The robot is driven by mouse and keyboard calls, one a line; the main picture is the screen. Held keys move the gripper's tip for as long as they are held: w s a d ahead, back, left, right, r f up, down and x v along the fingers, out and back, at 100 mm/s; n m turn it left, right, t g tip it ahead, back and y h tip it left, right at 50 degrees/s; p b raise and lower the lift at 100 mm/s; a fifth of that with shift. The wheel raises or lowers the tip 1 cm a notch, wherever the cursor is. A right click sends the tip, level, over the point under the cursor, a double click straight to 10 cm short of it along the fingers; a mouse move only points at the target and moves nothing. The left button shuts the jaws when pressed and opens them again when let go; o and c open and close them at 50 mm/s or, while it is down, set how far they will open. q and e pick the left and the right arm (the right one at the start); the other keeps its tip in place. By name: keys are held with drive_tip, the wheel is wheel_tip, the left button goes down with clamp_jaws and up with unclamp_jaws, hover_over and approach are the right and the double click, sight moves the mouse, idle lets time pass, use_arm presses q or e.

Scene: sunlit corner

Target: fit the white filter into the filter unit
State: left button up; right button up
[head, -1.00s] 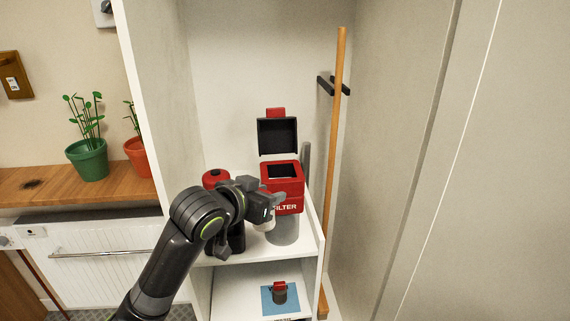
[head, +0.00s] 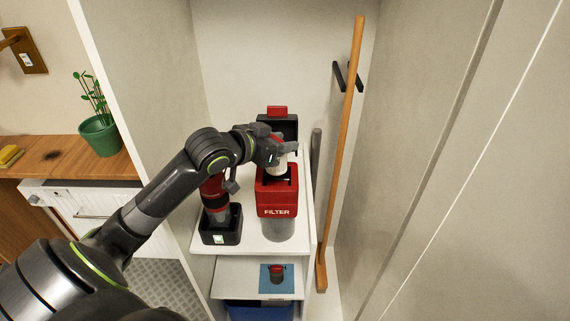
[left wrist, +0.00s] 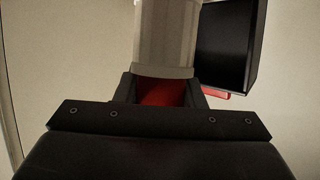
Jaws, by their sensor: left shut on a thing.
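The filter unit (head: 277,200) is a red box with a FILTER label and a clear grey lower part, on the shelf of the cabinet. Its black lid (head: 291,124) stands open behind it. My left gripper (head: 283,149) is above the unit's opening, shut on the white filter (head: 282,168). The filter points down at the dark opening; I cannot tell whether its lower end is inside. In the left wrist view the pale filter (left wrist: 166,38) extends beyond the fingers, with a red part between them. The lid (left wrist: 228,42) is beside it. My right gripper is not in view.
A black dock (head: 222,226) with a green light and a red and grey device stands left of the unit. A wooden pole (head: 341,150) leans at the right. A blue mat (head: 290,272) with a small dark and red object lies on the lower shelf.

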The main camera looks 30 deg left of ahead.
sight(282, 164)
use_arm(q)
drive_tip(key=shift+s+a+f, duration=0.1)
drive_tip(key=shift+s+f, duration=0.3)
drive_tip(key=shift+f, duration=0.3)
drive_tip(key=f, duration=0.2)
drive_tip(key=w+f, duration=0.1)
drive_tip(key=f, duration=0.1)
drive_tip(key=shift+w+d+f, duration=0.15)
drive_tip(key=shift+d, duration=0.05)
drive_tip(key=shift+f+p, duration=0.3)
drive_tip(key=shift+s+a, duration=0.1)
drive_tip(key=shift+s, duration=0.2)
drive_tip(key=shift+w+f, duration=0.15)
drive_tip(key=shift+f, duration=0.15)
drive_tip(key=o, duration=1)
drive_tip(key=shift+r, duration=0.1)
